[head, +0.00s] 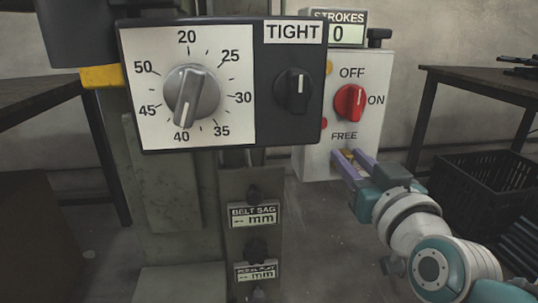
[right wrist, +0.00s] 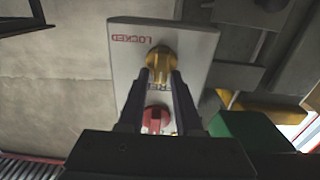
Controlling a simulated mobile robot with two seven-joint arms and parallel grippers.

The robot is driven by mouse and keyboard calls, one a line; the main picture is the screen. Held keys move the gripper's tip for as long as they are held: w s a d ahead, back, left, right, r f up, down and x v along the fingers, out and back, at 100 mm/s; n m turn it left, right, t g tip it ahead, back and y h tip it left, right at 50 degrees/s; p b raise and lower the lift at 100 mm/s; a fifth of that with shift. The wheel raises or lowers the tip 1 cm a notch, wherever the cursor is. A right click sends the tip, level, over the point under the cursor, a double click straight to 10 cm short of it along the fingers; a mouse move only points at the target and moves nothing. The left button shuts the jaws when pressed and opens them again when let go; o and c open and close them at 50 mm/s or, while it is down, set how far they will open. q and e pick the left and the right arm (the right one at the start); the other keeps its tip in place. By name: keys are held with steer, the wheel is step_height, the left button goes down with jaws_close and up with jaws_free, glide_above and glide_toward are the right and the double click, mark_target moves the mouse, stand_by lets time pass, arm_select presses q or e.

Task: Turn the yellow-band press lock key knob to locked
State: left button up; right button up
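The press has a yellow band (head: 101,76) on its column at the left. Its grey control box (head: 312,160) carries the brass key knob (head: 347,154), low on its face under the word FREE. In the right wrist view the key knob (right wrist: 162,60) sits between a red LOCKED label and a partly hidden FREE label. Its exact pointing is unclear. My right gripper (head: 346,162) is at the key knob, its purple fingers apart with the knob between their tips (right wrist: 160,73). I cannot tell whether they touch it. My left gripper is out of view.
A red OFF/ON knob (head: 350,102) sits just above the key knob. A dial panel (head: 226,130) with a TIGHT knob (head: 294,91) stands to the left, nearer me. A strokes counter (head: 336,33) tops the box. A black crate (head: 480,180) and table (head: 485,76) stand right.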

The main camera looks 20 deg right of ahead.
jaws_close()
stand_by(0.5)
steer(key=shift+d+r+m+p, duration=0.15)
steer(key=shift+m+p, duration=0.4)
steer(key=shift+m, duration=0.55)
steer(key=shift+s+d+m, duration=0.1)
steer(key=shift+m, duration=0.8)
steer(key=m, duration=0.4)
steer(key=f+m, duration=0.1)
steer(key=m, duration=0.4)
steer(key=d+m, duration=0.1)
steer(key=m, duration=0.3)
steer(key=shift+s+f+m, duration=0.1)
steer(key=shift+f+m, duration=0.3)
steer(key=shift+b, duration=0.3)
